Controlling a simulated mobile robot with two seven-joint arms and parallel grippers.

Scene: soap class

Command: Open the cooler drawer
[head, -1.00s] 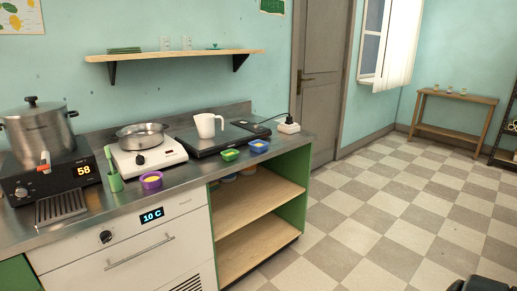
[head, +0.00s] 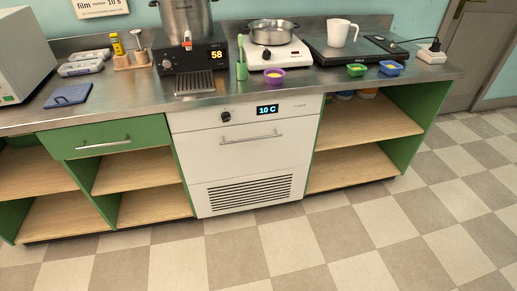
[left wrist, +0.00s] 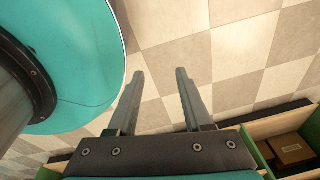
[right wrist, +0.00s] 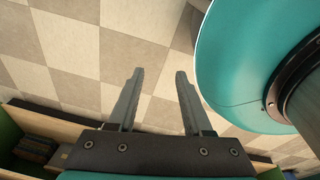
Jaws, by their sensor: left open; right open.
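The cooler drawer (head: 243,143) is a white front under the counter, with a horizontal metal bar handle (head: 251,137) near its top. Above the handle are a black knob (head: 226,117) and a display reading 10 C (head: 267,110). The drawer looks shut, flush with the white vented panel (head: 250,192) below it. My left gripper (left wrist: 158,75) is open and empty over the checkered floor in the left wrist view. My right gripper (right wrist: 159,75) is also open and empty over the floor. Neither gripper shows in the head view.
A green drawer (head: 105,139) and open wooden shelves (head: 130,174) are left of the cooler; more open shelves (head: 366,133) are right. The steel counter (head: 330,84) above carries a burner, pots and small bowls. The checkered floor (head: 270,245) in front is clear.

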